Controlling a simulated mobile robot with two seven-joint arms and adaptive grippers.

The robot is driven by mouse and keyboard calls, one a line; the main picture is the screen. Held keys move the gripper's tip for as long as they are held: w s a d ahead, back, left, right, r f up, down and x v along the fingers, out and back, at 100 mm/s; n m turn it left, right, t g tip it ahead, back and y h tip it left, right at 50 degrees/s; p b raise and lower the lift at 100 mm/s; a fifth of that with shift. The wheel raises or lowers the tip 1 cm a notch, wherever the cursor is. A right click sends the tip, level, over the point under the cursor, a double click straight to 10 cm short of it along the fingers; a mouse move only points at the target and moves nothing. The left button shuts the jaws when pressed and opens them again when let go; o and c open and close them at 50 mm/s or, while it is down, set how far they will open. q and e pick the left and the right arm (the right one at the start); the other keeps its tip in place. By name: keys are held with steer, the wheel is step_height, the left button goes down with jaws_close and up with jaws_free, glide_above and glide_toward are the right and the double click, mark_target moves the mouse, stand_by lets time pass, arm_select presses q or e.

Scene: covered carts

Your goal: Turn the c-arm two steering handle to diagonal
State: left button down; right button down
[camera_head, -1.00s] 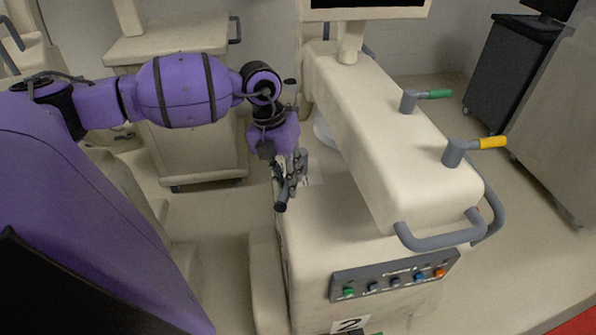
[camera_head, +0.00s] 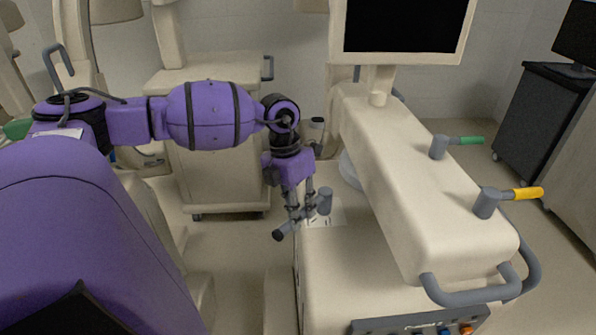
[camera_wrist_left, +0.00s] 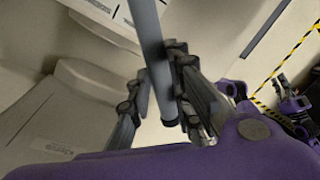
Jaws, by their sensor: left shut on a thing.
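The c-arm two steering handle is a grey post (camera_head: 325,201) on the rear left of the cream cart, with a grey bar reaching toward the lower left to a dark end. My left gripper (camera_head: 302,212) is shut on this bar, between post and end. In the left wrist view the bar (camera_wrist_left: 150,40) runs down between the fingers (camera_wrist_left: 160,95). The pale label under the handle is partly covered, and I cannot read its marks. A small purple and dark grey part (camera_wrist_left: 291,107) at the wrist view's right looks like my right gripper; its jaws are unclear.
The cream cart (camera_head: 345,275) carries a long housing (camera_head: 420,180) with a green handle (camera_head: 466,140), a yellow handle (camera_head: 526,194) and a grey push bar (camera_head: 465,294). A monitor (camera_head: 402,25) stands behind. Another cart (camera_head: 222,150) is behind my left arm. Floor is free between them.

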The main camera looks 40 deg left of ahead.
arm_select(q)
steer(key=c, duration=1.6)
jaws_free()
steer(key=shift+r, duration=0.15)
steer(key=r, duration=0.4)
steer(key=a+r, duration=0.1)
steer(key=r, duration=0.2)
steer(key=a+r, duration=0.1)
steer(key=r, duration=0.3)
steer(key=shift+s+a+r, duration=0.1)
steer(key=shift+a+r, duration=0.1)
steer(key=shift+r, duration=0.1)
